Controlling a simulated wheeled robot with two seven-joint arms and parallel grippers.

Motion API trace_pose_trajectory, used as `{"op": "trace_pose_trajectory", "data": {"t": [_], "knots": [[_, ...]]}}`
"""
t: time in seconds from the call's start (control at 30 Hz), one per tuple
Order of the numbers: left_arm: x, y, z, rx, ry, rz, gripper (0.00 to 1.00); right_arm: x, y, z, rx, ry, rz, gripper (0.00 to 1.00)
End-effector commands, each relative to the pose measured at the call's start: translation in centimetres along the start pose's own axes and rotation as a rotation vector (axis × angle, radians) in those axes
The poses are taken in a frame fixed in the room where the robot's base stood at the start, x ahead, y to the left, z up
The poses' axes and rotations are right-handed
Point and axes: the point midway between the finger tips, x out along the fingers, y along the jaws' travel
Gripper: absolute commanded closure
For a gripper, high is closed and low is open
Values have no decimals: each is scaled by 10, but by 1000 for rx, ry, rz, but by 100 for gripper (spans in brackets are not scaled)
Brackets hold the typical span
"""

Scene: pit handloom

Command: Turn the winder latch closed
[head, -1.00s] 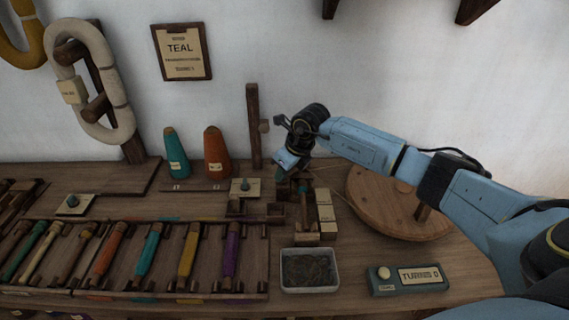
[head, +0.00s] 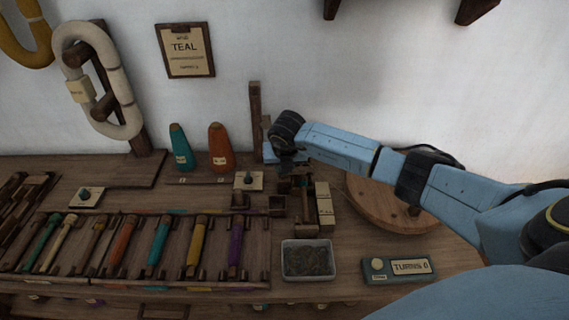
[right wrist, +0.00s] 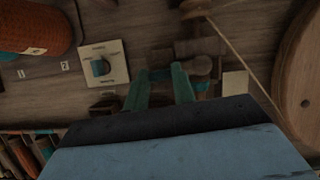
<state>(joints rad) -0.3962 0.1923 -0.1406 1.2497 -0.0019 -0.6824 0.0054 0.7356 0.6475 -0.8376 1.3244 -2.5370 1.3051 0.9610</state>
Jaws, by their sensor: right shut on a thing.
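The winder (head: 304,207) is a small dark wooden frame on the bench, left of the round wooden disc. My right gripper (right wrist: 162,77) reaches down over its back end. In the right wrist view its two green fingers are closed around a small dark wooden part of the winder, which seems to be the latch. The fingers hide most of that part, so I cannot tell its angle. A rounded wooden piece (right wrist: 200,66) shows just right of the fingertips. In the head view my wrist covers the grip. My left gripper is not in view.
A cream plate with a teal knob (right wrist: 100,67) lies left of the fingers. Teal (head: 181,148) and orange (head: 220,148) cones and a wooden post (head: 256,122) stand close by. A grey tray (head: 308,275), a counter box (head: 398,268) and a bobbin rack (head: 130,280) lie in front.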

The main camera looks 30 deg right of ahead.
Motion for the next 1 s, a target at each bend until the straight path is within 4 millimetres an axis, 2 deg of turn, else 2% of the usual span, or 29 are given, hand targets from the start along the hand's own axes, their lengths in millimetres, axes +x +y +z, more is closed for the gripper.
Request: {"op": "trace_pose_trajectory", "data": {"t": [0.3, 0.73, 0.77, 0.9, 1.0], "knots": [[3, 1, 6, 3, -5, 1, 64, 0, 1, 0, 81, 0, -33, 97], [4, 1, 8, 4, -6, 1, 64, 0, 0, 0, 90, 0, -36, 97], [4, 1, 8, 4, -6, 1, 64, 0, 0, 0, 90, 0, -36, 73], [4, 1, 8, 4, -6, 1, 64, 0, 0, 0, 89, 0, -36, 55], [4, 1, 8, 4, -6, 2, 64, 0, 0, 0, 88, 0, -36, 53]]}}
